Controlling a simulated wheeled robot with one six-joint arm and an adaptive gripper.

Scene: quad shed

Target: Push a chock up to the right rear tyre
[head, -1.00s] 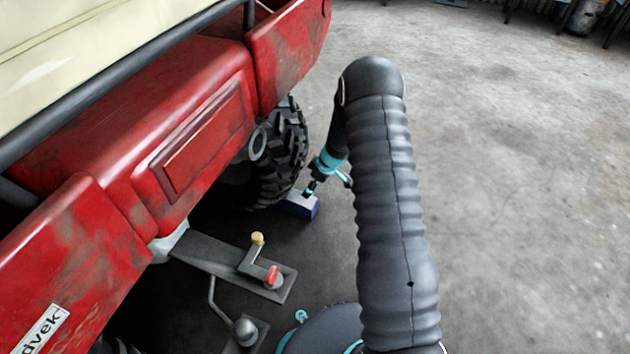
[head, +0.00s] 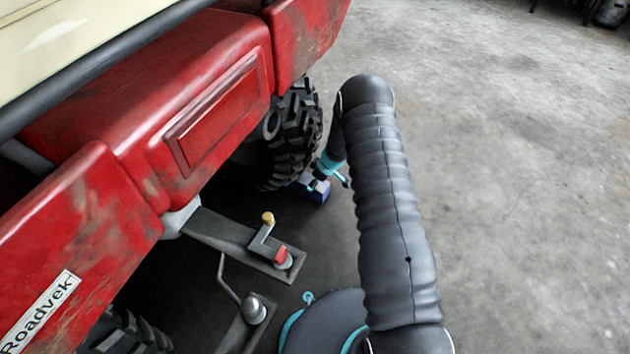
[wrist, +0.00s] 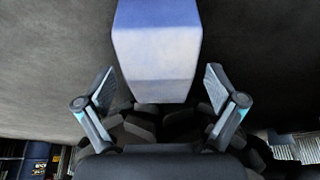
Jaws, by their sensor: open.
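The right rear tyre (head: 298,135) is black and knobbly, under the red bodywork of the quad (head: 215,105). A blue chock (head: 318,196) with a paler face lies on the floor at the foot of this tyre. My gripper (head: 322,182) is low beside the chock, partly hidden by my arm. In the wrist view the chock (wrist: 157,45) lies between the two spread fingers of my gripper (wrist: 158,88), with space on each side. Tyre tread blocks (wrist: 135,130) show just past the chock. I cannot tell whether chock and tyre touch.
A grey tow hitch (head: 235,245) with a red and a yellow knob sticks out behind the quad. The other rear tyre (head: 128,335) shows at lower left. The concrete floor (head: 520,180) to the right is clear.

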